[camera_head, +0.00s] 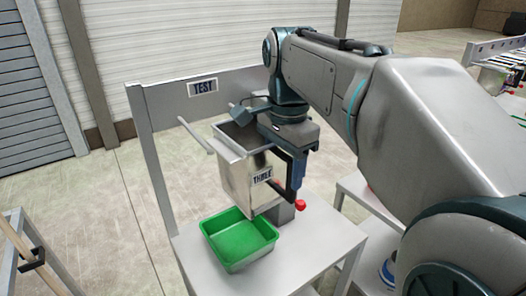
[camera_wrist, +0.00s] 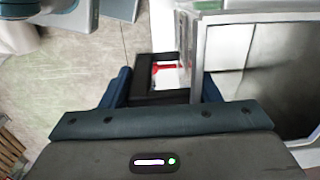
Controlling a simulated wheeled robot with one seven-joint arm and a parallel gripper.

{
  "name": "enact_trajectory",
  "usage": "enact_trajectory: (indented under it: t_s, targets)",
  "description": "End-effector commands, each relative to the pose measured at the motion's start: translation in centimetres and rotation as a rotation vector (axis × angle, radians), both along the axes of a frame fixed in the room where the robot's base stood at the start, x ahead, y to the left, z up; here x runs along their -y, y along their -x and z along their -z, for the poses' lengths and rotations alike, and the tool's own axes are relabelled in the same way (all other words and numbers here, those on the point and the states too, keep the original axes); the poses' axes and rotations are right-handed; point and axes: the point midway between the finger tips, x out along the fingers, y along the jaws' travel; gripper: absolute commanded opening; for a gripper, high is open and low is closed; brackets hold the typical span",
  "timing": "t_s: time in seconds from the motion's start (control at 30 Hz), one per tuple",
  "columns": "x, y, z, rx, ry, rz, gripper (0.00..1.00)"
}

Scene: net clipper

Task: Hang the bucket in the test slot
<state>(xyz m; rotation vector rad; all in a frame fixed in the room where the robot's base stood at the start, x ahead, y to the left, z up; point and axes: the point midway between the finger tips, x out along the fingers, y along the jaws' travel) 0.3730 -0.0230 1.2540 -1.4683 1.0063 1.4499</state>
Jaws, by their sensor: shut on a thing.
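The grey metal bucket (camera_head: 238,180), labelled THREE, is upright in front of the stand under the TEST sign (camera_head: 203,87). My gripper (camera_head: 297,172) is at its right side, shut on the bucket's dark handle. In the wrist view, the bucket (camera_wrist: 270,60) fills the right side with its open top, and the black handle (camera_wrist: 150,90) lies between the fingers. A light rod (camera_head: 196,135) projects beside the bucket's left. Whether the bucket rests on the stand's supports cannot be told; my arm and the bucket hide that area.
A green tray (camera_head: 212,242) sits on the light table (camera_head: 310,255) below the bucket. A red knob (camera_head: 300,205) is right of the bucket. Another rack (camera_head: 500,60) with metal items stands at far right. A wooden-handled item (camera_head: 38,255) is at lower left.

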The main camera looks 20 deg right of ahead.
Motion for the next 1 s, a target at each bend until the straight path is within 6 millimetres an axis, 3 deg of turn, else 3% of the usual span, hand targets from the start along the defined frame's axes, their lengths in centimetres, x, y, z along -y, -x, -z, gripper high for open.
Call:
enact_trajectory:
  t_s: [1.0]
  targets:
    - [-2.1,-6.5,-0.2,0.002,-0.001,0.000,0.15]
